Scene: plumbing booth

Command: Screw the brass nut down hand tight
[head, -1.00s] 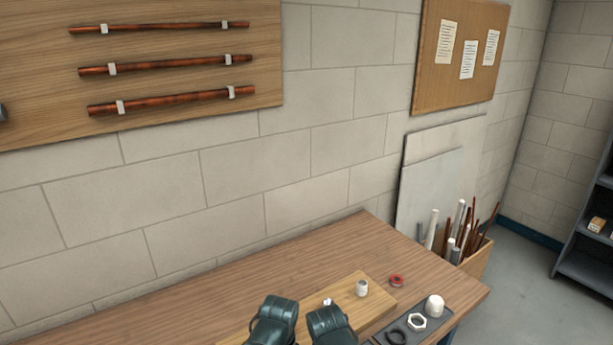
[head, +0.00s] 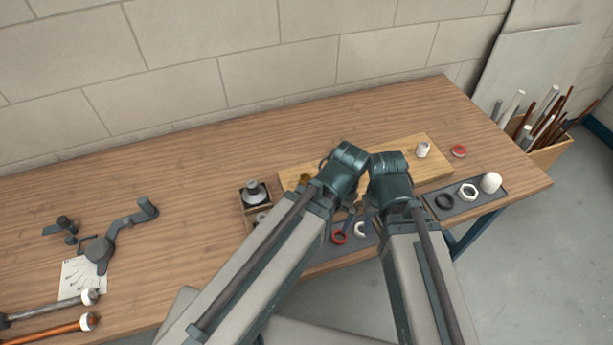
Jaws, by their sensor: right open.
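A small brass-coloured piece (head: 305,179), perhaps the brass nut, shows on the wooden board (head: 408,174) at the left of my left arm. It is too small and too covered to tell its shape or how it sits. My right gripper (head: 350,218) shows only in part between my two arms, low over the board's front edge. It is open, and I see nothing held in it. My left arm crosses in front of the board, and its gripper's fingers are hidden, so I cannot tell their state.
A white fitting (head: 422,149) stands on the board, with a red ring (head: 459,151) beyond. A dark mat (head: 455,208) holds a black ring, a white nut and a white cap. A red ring (head: 339,238) lies before the board. Tools lie left; the back of the table is clear.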

